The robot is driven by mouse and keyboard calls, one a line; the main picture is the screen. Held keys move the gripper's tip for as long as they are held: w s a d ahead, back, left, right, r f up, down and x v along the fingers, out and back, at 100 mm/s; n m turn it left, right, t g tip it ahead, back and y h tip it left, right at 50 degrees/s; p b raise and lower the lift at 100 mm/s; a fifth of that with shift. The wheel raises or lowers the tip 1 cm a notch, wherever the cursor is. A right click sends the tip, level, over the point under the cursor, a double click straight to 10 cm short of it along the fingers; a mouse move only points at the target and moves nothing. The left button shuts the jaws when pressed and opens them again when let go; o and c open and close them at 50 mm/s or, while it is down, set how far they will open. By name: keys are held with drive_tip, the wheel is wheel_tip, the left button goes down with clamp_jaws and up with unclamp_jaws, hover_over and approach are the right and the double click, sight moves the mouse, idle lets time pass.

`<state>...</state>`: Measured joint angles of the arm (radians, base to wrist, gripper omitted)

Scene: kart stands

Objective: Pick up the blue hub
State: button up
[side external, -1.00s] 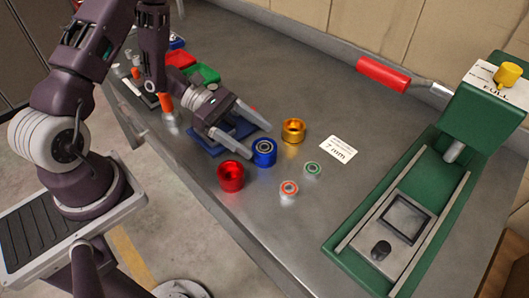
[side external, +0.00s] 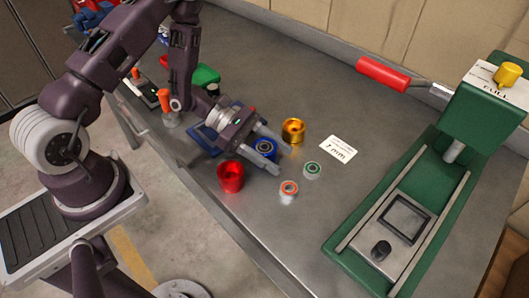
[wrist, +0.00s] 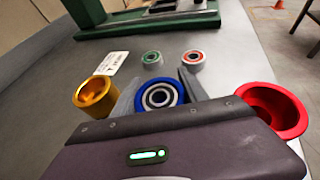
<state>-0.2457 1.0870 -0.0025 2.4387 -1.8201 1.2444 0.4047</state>
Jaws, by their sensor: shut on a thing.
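The blue hub (side external: 265,148) has a bearing set in its centre and is upright on the metal table. My gripper (side external: 272,152) has its two fingers on either side of it and is shut on it. In the wrist view the blue hub (wrist: 160,94) sits between the two grey fingers (wrist: 162,92), its lower part hidden by my gripper body. I cannot tell any gap between the hub and the table.
A gold hub (side external: 293,130) and a red hub (side external: 231,176) stand close on either side. Two small bearings, green-ringed (side external: 312,169) and red-ringed (side external: 289,190), lie in front. A "7 mm" card (side external: 338,149) and a green press (side external: 400,215) are to the right.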

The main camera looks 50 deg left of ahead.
clamp_jaws()
drive_tip(key=shift+r, duration=0.1)
